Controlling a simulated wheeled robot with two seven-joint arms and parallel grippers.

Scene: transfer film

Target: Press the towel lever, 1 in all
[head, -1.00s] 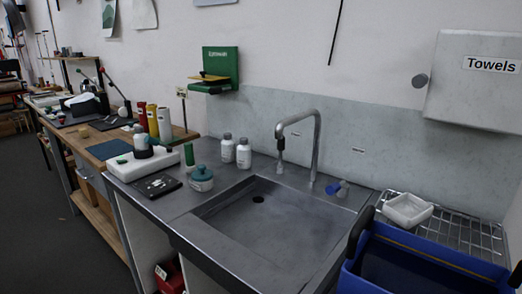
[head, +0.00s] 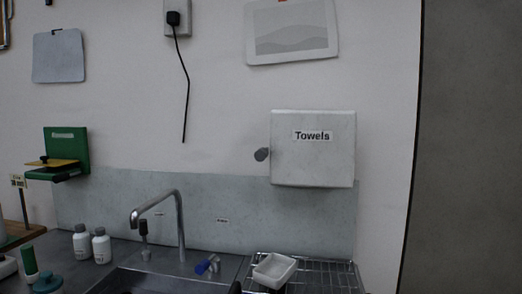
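A pale box labelled "Towels" (head: 312,165) hangs on the wall right of the middle. A round grey knob-like lever (head: 262,154) sticks out at its left side. Nothing touches the lever. Neither of my grippers shows in the head view.
Below are a sink (head: 150,284) with a metal tap (head: 181,225), a blue tap handle (head: 207,265), a white dish (head: 274,269) on a wire rack (head: 325,275), and white bottles (head: 101,246). A black cord (head: 186,95) hangs on the wall. The wall before the lever is clear.

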